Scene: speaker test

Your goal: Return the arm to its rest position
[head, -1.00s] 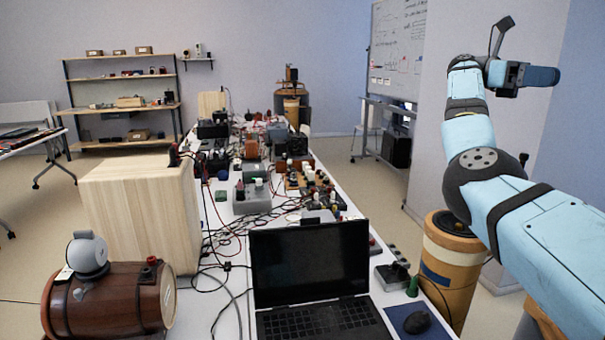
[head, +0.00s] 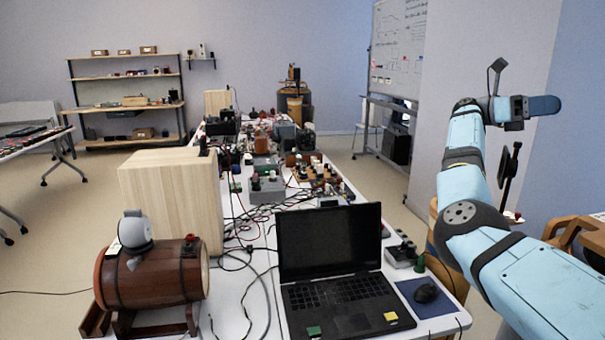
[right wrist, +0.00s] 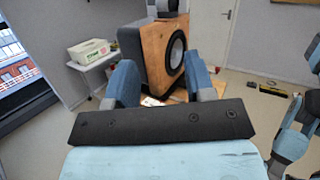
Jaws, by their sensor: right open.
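My right arm (head: 470,190) comes in from the right of the head view and reaches upward. Its right gripper (head: 545,105) is held high in front of the pale wall, clear of the table. In the right wrist view the two blue fingers of the right gripper (right wrist: 160,65) stand wide apart, with nothing held between them. A wooden speaker (right wrist: 154,45) with a round black cone shows beyond the fingers, partly hidden by them. My left gripper is not in view.
A long white table (head: 245,315) carries a laptop (head: 330,245), a wooden barrel (head: 150,275), a pale wooden box (head: 170,195) and many devices and cables. A whiteboard (head: 398,45) stands behind. A white table (right wrist: 92,62) with a box shows in the right wrist view.

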